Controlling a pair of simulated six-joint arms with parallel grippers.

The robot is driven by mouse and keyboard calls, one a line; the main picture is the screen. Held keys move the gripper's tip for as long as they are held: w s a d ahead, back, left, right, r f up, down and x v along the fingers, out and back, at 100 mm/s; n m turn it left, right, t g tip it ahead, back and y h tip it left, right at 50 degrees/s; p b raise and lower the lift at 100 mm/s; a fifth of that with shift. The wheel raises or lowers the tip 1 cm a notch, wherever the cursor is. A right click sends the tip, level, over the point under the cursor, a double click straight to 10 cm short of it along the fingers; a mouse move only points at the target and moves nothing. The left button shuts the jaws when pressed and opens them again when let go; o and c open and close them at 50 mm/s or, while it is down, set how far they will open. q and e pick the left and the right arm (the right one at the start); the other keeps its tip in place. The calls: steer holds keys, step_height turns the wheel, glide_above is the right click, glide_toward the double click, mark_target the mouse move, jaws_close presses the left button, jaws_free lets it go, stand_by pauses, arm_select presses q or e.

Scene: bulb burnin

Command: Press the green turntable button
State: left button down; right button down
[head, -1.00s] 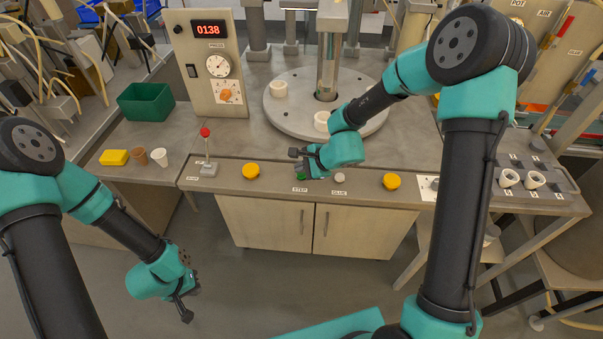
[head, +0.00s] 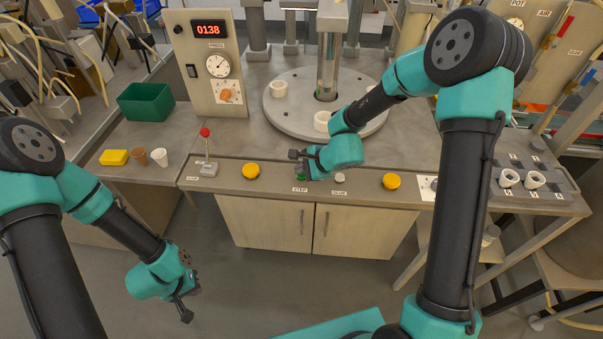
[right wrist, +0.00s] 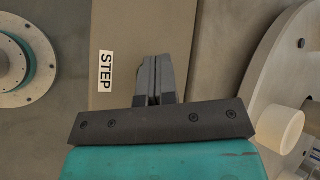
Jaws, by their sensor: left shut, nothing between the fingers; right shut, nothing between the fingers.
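The green turntable button (head: 301,177) is on the front ledge of the bench, above the STEP label (head: 300,190), in the head view. Only a small part of it shows beside my right gripper. My right gripper (head: 299,164) is shut and empty, right at the button; I cannot tell whether it touches it. In the right wrist view the closed fingers (right wrist: 157,75) point at the ledge beside the STEP label (right wrist: 106,70), and the button is hidden behind them. My left gripper (head: 187,310) is shut and empty, hanging low in front of the bench.
The round turntable (head: 287,118) behind carries white rings (head: 279,89). Yellow buttons (head: 251,171) and (head: 391,181) and a small white GLUE button (head: 340,178) sit along the ledge. A red-knobbed lever (head: 206,150) stands left. The display (head: 208,29) reads 0138.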

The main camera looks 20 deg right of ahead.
mark_target(301, 176)
steer(key=shift+f, duration=0.2)
stand_by(0.5)
steer(key=shift+r, duration=3.45)
